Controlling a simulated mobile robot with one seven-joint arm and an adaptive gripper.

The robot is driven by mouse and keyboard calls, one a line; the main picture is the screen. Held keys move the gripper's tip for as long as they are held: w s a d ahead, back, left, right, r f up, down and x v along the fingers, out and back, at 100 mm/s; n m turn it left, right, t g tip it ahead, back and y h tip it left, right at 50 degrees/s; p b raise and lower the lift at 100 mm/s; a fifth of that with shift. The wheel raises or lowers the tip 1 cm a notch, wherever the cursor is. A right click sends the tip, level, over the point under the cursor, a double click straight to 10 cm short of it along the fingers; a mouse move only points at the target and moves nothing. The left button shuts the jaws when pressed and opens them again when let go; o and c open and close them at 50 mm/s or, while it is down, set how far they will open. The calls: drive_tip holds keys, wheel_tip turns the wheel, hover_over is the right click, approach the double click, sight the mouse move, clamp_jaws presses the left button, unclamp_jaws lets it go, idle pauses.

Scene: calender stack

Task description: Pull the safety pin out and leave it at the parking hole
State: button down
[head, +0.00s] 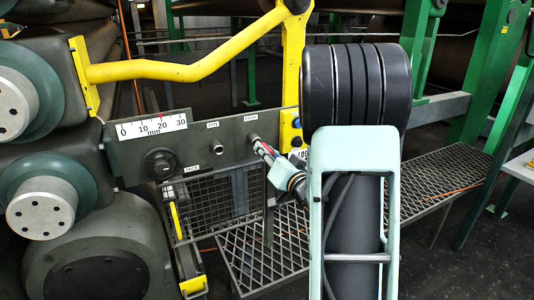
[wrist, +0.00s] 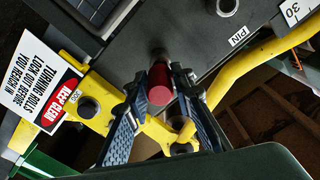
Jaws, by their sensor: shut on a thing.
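The safety pin shows as a red round handle (wrist: 159,84) between my fingers in the wrist view; a little of its red shows in the head view (head: 267,150). My gripper (head: 263,148) is shut on this handle, its fingers on either side (wrist: 160,75). The pin faces the dark panel (head: 135,150) at the parking hole (head: 254,140), under the PARK label (head: 250,119). Whether its shank is inside the hole is hidden behind the handle. The bush under the PIN label (head: 217,146) shows an open end, with nothing in it, also in the wrist view (wrist: 227,6).
A yellow bent bar (head: 180,71) runs above the panel. A millimetre scale (head: 152,126) and a dark knob (head: 160,163) are at left. A wire mesh guard (head: 222,205) hangs below. A warning sign (wrist: 42,85) is beside the parking hole.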

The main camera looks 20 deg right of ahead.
drive_tip(key=shift+w+a, duration=0.1)
drive_tip(key=shift+w, duration=1.45)
drive_tip(key=c, duration=1.3)
unclamp_jaws()
drive_tip(key=s+b, duration=0.1)
drive_tip(key=s, duration=0.6)
drive_tip(key=shift+b, duration=0.35)
